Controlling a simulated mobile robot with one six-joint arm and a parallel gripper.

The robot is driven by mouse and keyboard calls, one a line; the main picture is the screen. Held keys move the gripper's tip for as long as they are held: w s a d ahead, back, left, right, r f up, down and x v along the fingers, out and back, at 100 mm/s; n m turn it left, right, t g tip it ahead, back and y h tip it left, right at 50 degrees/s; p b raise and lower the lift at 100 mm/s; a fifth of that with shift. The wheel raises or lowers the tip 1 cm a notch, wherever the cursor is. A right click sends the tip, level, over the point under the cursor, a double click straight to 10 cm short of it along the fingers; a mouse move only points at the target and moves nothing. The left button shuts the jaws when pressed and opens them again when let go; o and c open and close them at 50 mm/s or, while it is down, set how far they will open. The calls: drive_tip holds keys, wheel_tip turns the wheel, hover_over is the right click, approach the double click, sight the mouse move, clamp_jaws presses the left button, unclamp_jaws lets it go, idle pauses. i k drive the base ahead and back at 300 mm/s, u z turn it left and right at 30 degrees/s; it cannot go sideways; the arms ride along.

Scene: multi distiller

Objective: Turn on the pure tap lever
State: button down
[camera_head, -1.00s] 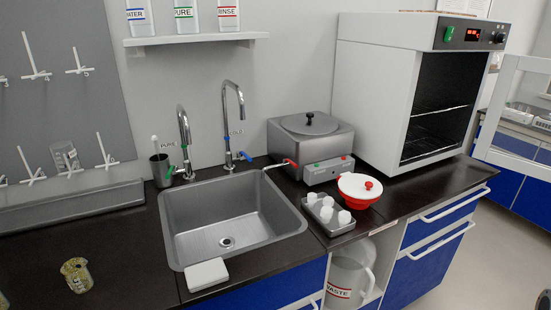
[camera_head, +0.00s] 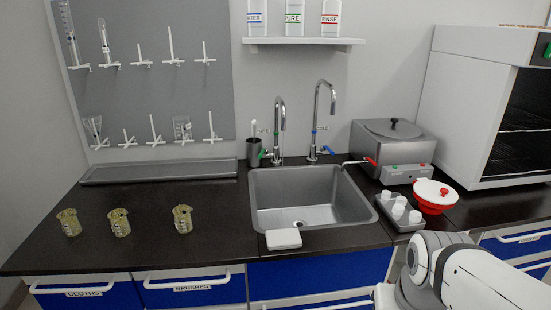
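The pure tap (camera_head: 281,125) is the shorter, left one of two chrome taps behind the sink (camera_head: 290,178). Its green lever (camera_head: 263,154) sticks out on the left side of the tap's base. I cannot tell from this distance whether water runs. The taller tap (camera_head: 316,110) with a blue lever (camera_head: 328,150) stands just to its right. My gripper is out of view; only white links of my arm show at the lower right, well apart from the taps.
A dark cup (camera_head: 265,148) with brushes stands close behind the green lever. A white sponge-like block (camera_head: 284,239) lies at the sink's front edge. Several yellowish beakers (camera_head: 182,219) stand on the left counter. The distiller (camera_head: 392,143) is right of the sink.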

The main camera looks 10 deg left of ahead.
sight(264, 150)
drive_tip(key=i, duration=1)
drive_tip(key=u, duration=0.05)
